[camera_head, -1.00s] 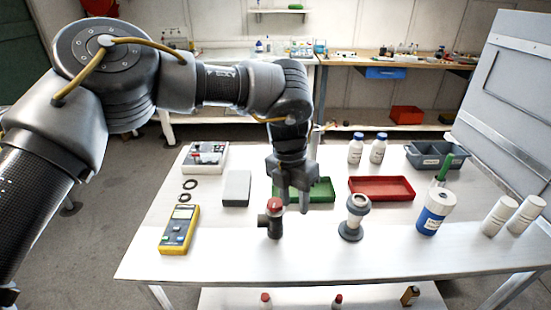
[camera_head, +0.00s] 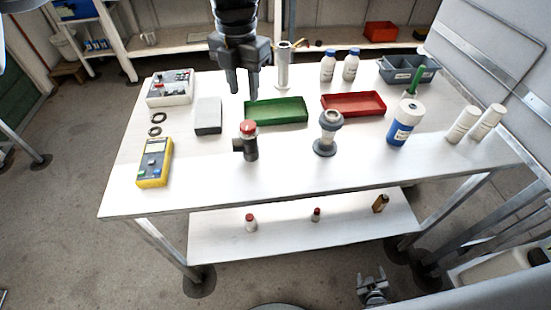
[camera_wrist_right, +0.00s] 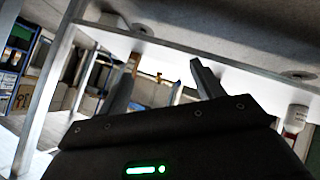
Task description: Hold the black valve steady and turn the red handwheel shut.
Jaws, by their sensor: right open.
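The black valve (camera_head: 250,150) stands upright on the white table, left of the middle, with a short side port pointing left. The red handwheel (camera_head: 248,127) sits on its top. My left gripper (camera_head: 244,94) hangs above the table behind the valve, fingers down, apart and empty, touching nothing. My right gripper (camera_head: 371,279) is low at the bottom of the head view, beyond the table's front edge. In the right wrist view its fingers (camera_wrist_right: 158,78) are spread with nothing between them. The valve does not show in the wrist view.
A green tray (camera_head: 276,111) lies behind the valve, a red tray (camera_head: 353,104) to its right. A grey flanged fitting (camera_head: 325,148) stands right of the valve, a yellow meter (camera_head: 155,162) left. The table front is clear. A lower shelf (camera_head: 290,238) holds small bottles.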

